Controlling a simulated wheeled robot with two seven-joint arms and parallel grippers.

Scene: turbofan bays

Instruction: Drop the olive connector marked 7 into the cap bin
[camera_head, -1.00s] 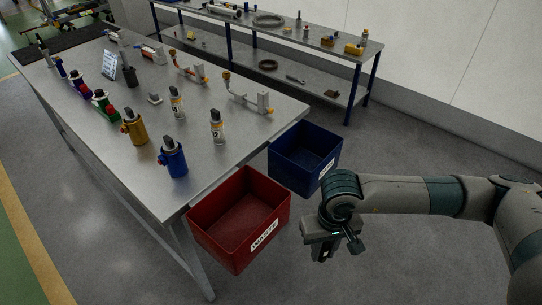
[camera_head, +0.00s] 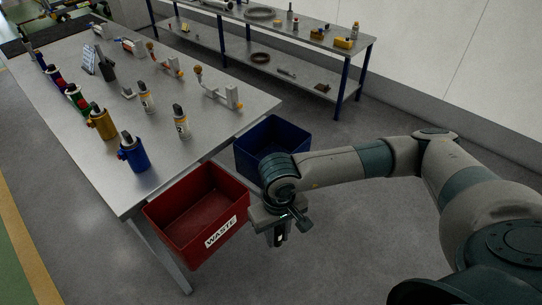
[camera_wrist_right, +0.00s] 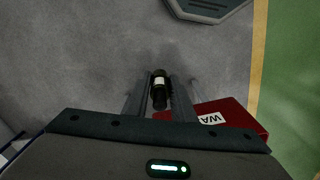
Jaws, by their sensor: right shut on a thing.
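My right gripper (camera_head: 278,238) is shut on a small dark connector (camera_wrist_right: 159,90) with a pale band. In the right wrist view the connector sits between the two fingers; its colour looks dark olive and no number is readable. The gripper hangs over the floor, just right of the red bin (camera_head: 158,222) marked WASTE. The blue bin (camera_head: 251,165) stands behind it by the table's end, its label hidden by my right wrist. I cannot read whether it is the cap bin. My left gripper is out of view.
A steel table (camera_head: 128,191) at left holds several coloured connectors, two spray bottles (camera_head: 180,122) and pipe assemblies. A shelf bench (camera_head: 310,50) stands at the back. My right arm spans the right side. Grey floor is open in front.

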